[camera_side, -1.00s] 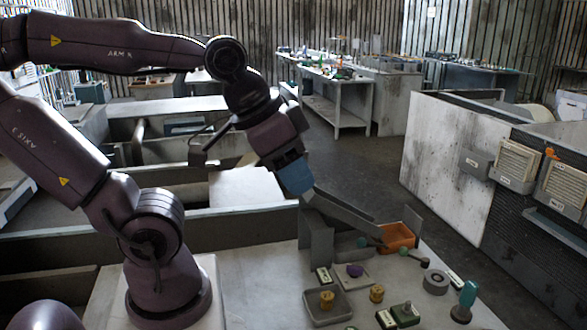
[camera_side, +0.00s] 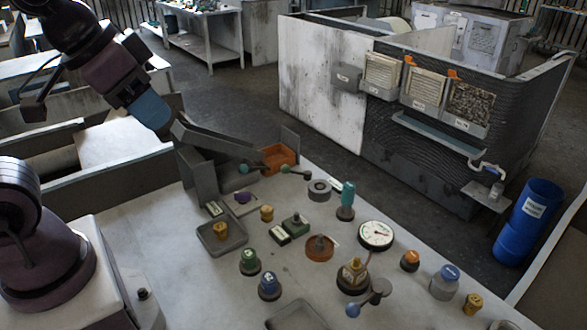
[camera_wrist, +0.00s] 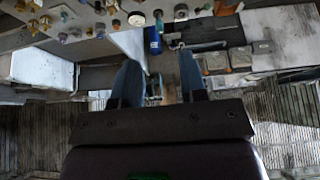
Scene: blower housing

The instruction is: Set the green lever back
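A lever with a dark green ball knob (camera_side: 285,170) lies low at the back of the table, right of the orange bin, in the side view. A second, teal-green ball (camera_side: 243,168) shows beside the grey chute; its stem is hard to make out. An upright teal handle (camera_side: 347,194) stands further right on a dark round base. My gripper (camera_side: 150,112) is in the air at upper left, behind or above the chute and well apart from the levers. In the wrist view my gripper (camera_wrist: 160,82) has two blue fingers spread apart with nothing between them.
The grey chute (camera_side: 215,140) and orange bin (camera_side: 277,157) stand at the table's back left. Several knobs, a dial (camera_side: 376,234), a grey tray (camera_side: 235,240) and a blue-knobbed lever (camera_side: 370,299) crowd the tabletop. A blue barrel (camera_side: 530,218) stands beyond the right edge.

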